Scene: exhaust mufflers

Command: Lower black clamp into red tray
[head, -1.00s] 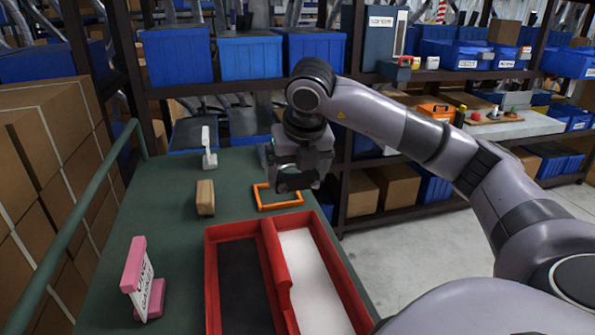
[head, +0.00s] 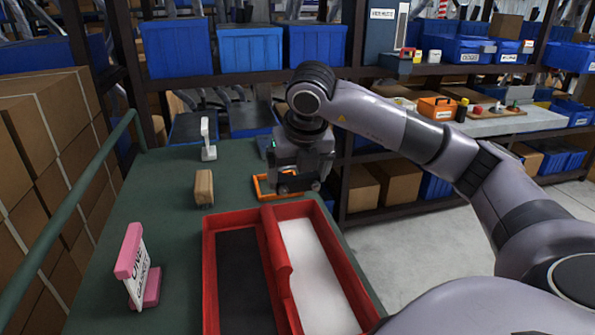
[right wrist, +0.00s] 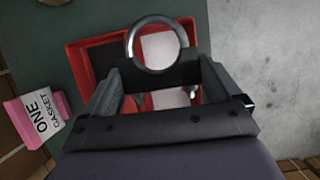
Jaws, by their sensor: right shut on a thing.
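The red tray (head: 209,285) lies on the green table, with a black-lined compartment on the left and a white-lined one on the right. My right gripper (head: 297,187) hangs near the tray's far end, in front of an orange frame. In the right wrist view my right gripper (right wrist: 160,78) is shut on the clamp (right wrist: 160,70), a black piece with a silver metal ring standing out beyond the fingers. The clamp appears over the tray (right wrist: 77,60) in that view; its height above it is hard to tell. My left gripper is out of view.
The orange frame (head: 261,190) lies beyond the tray, partly hidden by my right gripper. A tan block (head: 204,188) and a white upright object (head: 207,140) stand on the table's far left. A green rail edges the table.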

